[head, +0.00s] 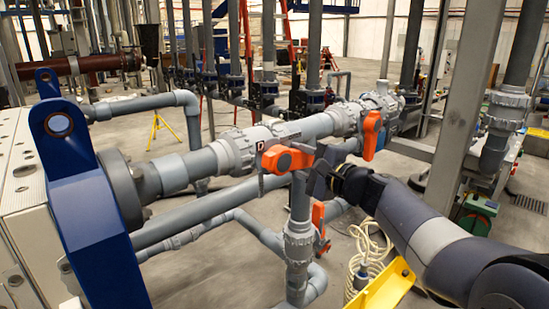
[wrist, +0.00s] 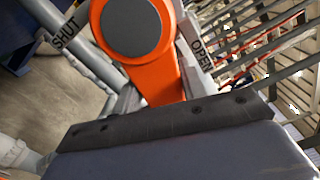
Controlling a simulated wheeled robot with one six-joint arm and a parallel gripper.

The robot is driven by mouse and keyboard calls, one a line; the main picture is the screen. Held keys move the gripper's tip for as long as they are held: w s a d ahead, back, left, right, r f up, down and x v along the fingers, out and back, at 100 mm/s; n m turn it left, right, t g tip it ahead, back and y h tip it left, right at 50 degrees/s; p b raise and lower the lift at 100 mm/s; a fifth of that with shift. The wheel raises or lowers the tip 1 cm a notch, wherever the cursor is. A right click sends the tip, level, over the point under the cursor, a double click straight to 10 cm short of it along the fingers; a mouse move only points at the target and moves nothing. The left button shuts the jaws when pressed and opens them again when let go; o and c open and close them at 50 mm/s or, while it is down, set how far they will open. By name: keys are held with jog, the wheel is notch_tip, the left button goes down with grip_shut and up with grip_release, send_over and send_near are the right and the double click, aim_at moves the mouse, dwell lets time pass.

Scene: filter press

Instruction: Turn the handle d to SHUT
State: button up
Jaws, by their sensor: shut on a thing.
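The orange handle d (head: 285,159) sits on the grey valve on the upper pipe, next to a small label D (head: 262,146). In the head view its arm points right, to my gripper (head: 314,172). My gripper is shut on the handle's end. In the wrist view the handle (wrist: 152,50) runs from its round grey hub down behind the dark gripper edge, which hides its tip. A SHUT mark (wrist: 65,34) is at upper left and an OPEN mark (wrist: 202,52) at right. The handle's arm lies between the marks, closer to OPEN.
Another orange handle (head: 371,134) stands to the right on the same pipe, and one (head: 319,217) is lower down. A blue plate (head: 85,200) stands at left. A grey post (head: 462,110) and yellow bracket (head: 385,286) are near my arm.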

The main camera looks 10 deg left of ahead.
jog(key=f+m, duration=0.1)
jog(key=m, duration=0.1)
jog(key=f+m, duration=0.1)
jog(key=m, duration=0.1)
jog(key=shift+s+a+f, duration=0.3)
jog(key=shift+s+a, duration=0.05)
jog(key=shift+s, duration=0.05)
jog(key=s+a+m+p, duration=0.1)
jog(key=m, duration=0.2)
jog(key=s+a+f+m+p, duration=0.1)
jog(key=m, duration=0.3)
jog(key=s+a+f+m+p, duration=0.1)
jog(key=s+m+p, duration=0.1)
jog(key=m, duration=0.2)
jog(key=shift+f, duration=0.1)
jog(key=o, duration=1.1)
jog(key=shift+s+a, duration=0.15)
jog(key=shift+o, duration=0.2)
jog(key=v, duration=0.7)
